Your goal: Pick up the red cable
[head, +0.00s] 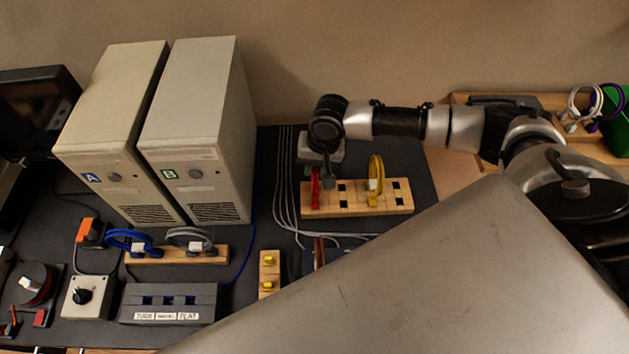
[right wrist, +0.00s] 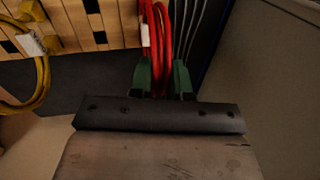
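The red cable (head: 315,187) is a looped bundle with a white tag, standing at the left end of a slotted wooden block (head: 357,210). My right gripper (head: 328,180) points down at it from above. In the right wrist view, the red cable (right wrist: 160,40) runs between the green fingertips of my right gripper (right wrist: 163,78). The fingers lie close along both sides of the bundle and look shut on it. The cable's lower end is partly hidden by the gripper. My left gripper is not in view.
A yellow cable (head: 376,178) stands on the same block, to the right; it also shows in the right wrist view (right wrist: 43,80). Grey wires (head: 283,190) run along the left. Two beige computer towers (head: 205,110) stand farther left. Blue (head: 130,240) and grey (head: 190,236) cables sit before them.

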